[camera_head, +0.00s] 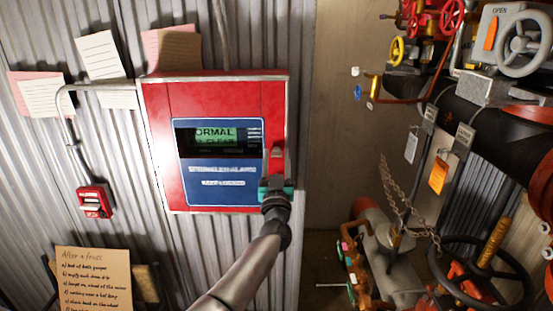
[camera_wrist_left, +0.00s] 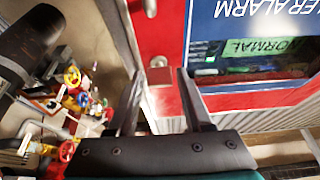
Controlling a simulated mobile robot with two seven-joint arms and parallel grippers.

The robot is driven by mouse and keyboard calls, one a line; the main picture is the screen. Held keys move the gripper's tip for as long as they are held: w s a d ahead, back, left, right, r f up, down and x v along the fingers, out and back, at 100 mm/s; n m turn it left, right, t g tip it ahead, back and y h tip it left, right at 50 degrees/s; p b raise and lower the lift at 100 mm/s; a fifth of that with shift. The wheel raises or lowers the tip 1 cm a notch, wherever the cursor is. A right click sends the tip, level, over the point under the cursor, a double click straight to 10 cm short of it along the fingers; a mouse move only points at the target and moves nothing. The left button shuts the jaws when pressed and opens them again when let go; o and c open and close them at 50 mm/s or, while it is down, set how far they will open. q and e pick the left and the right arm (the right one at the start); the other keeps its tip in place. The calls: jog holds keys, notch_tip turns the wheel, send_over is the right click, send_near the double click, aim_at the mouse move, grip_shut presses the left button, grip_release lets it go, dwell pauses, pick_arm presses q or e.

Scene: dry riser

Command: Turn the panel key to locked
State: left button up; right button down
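The red alarm panel (camera_head: 225,95) hangs on the corrugated wall in the head view, with a blue face and a lit green display reading "NORMAL". It also shows upside down in the wrist view (camera_wrist_left: 165,103). My left gripper (camera_head: 276,178) is in front of the panel's lower right edge and hides part of it. In the wrist view the left gripper's two fingers (camera_wrist_left: 159,76) are apart with nothing held between them. A small pale round fitting (camera_wrist_left: 158,62) on the red strip shows between the fingertips. I cannot make out the key or its position. My right gripper is not in view.
A small red call box (camera_head: 95,202) is left of the panel, fed by a conduit. Paper notes (camera_head: 103,55) hang around it. To the right are valves and pipes, with a black handwheel (camera_head: 480,270), a hanging chain (camera_head: 395,190) and an orange tag (camera_head: 438,178).

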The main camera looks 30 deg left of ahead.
pick_arm(q)
grip_shut()
jog(key=shift+n+g+y, duration=0.3)
jog(key=shift+n, duration=0.1)
jog(key=n+g+y, duration=0.1)
jog(key=n, duration=0.2)
jog(key=n+g+y, duration=0.1)
jog(key=n, duration=0.2)
jog(key=shift+d+n, duration=0.15)
jog(key=shift+n, duration=0.15)
jog(key=n+g+p, duration=0.1)
jog(key=n+g, duration=0.1)
jog(key=n, duration=0.3)
jog(key=n+g+p, duration=0.2)
jog(key=n, duration=0.3)
jog(key=n+g+p, duration=0.2)
jog(key=n, duration=0.3)
jog(key=shift+w+r, duration=0.1)
jog(key=shift+r, duration=0.05)
jog(key=shift+o, duration=1.6)
grip_release()
